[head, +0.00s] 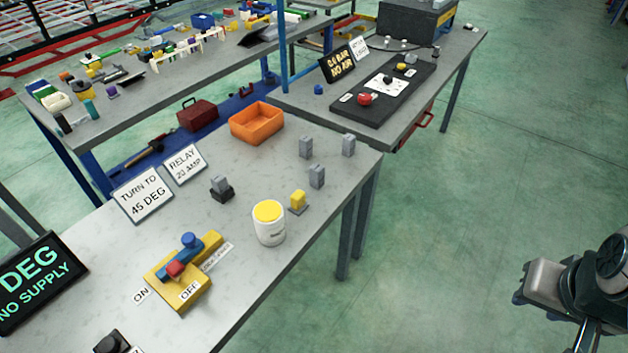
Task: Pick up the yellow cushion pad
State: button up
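No item stands out clearly as a yellow cushion pad. A round yellow top (268,211) sits on a white cylinder (269,232) near the near bench's right edge. A small upright yellow block (298,200) stands just right of it on a flat base. Small yellow items (97,66) also lie on the far left bench, too small to make out. Part of my arm (575,285) shows at the lower right, over open floor and well apart from the benches. I cannot make out fingertips or anything held.
The near bench (228,310) also carries a yellow switch fixture (180,285), several grey blocks (316,176), an orange bin (257,122), signs (143,195) and a dark display (38,280). Another bench (310,97) holds a black panel (385,92). Green floor (450,230) to the right is clear.

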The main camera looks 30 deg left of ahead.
aim_at(298, 204)
jog(key=u, duration=0.75)
jog(key=i, duration=1.05)
jog(key=u, duration=0.95)
